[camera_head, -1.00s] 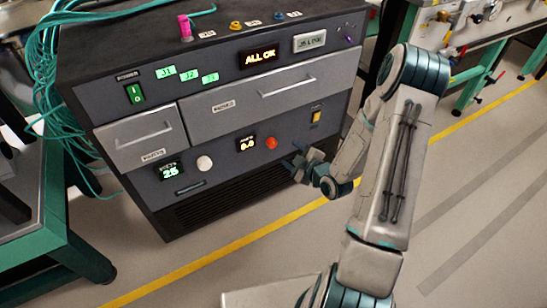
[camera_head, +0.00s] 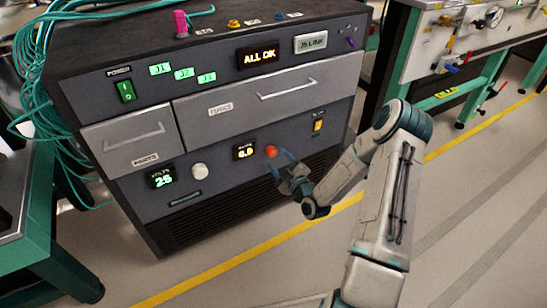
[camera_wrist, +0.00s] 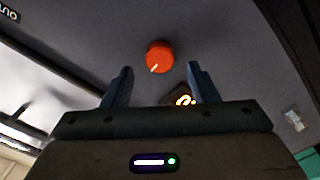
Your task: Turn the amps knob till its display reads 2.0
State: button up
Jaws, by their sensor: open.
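The red-orange knob (camera_head: 270,151) sits on the dark lower panel of the cabinet, just right of an orange display (camera_head: 245,152) that seems to read 0.0, though its small label is blurred. In the wrist view the knob (camera_wrist: 159,56) has a pale pointer mark and lies ahead of and between my fingertips, not touched. My gripper (camera_head: 284,164) is open and empty, close in front of the panel at the knob's lower right. The wrist view shows both fingers (camera_wrist: 160,80) apart, with part of the orange display (camera_wrist: 184,99) behind the right finger.
A white knob (camera_head: 200,171) and a green display (camera_head: 162,177) reading about 25 are to the left. A yellow switch (camera_head: 318,125) is to the right. Drawers with handles (camera_head: 287,89) are above. Teal cables (camera_head: 40,90) hang at the left. Floor in front is clear.

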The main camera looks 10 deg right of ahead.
aim_at(273, 154)
jog(key=shift+b+x, duration=0.35)
jog(key=shift+x, duration=1.75)
jog(key=c, duration=1)
jog(key=shift+o, duration=0.2)
jog(key=m+b, duration=0.1)
jog(key=m, duration=1.1)
jog(key=shift+m, duration=0.3)
